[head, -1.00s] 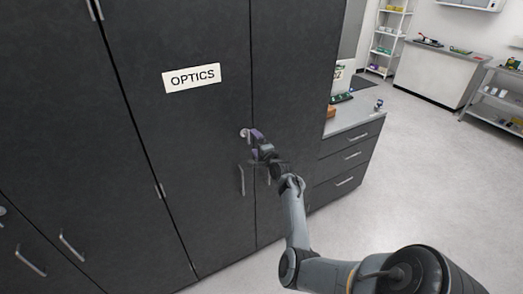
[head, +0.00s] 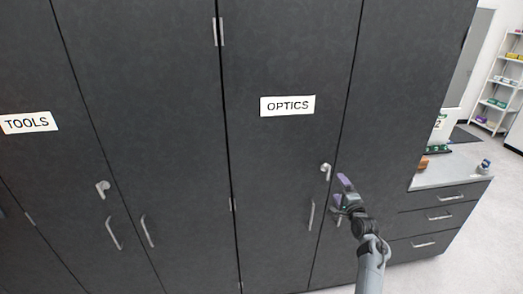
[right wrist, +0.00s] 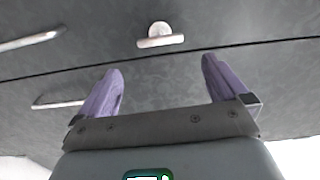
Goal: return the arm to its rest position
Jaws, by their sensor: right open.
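My right gripper (head: 342,190) is in front of the dark OPTICS cabinet (head: 275,160), just right of the cabinet's latch handle (head: 326,170). In the right wrist view my right gripper (right wrist: 160,88) shows two purple fingers spread apart with nothing between them. The latch handle (right wrist: 160,36) appears beyond the fingertips there, apart from them. The cabinet doors look shut. My left gripper is not in view.
A TOOLS cabinet (head: 75,170) stands to the left. A low drawer unit (head: 430,215) with a few small items on its top stands at the right. Shelves (head: 502,90) are farther back. Open floor (head: 490,235) lies at the right.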

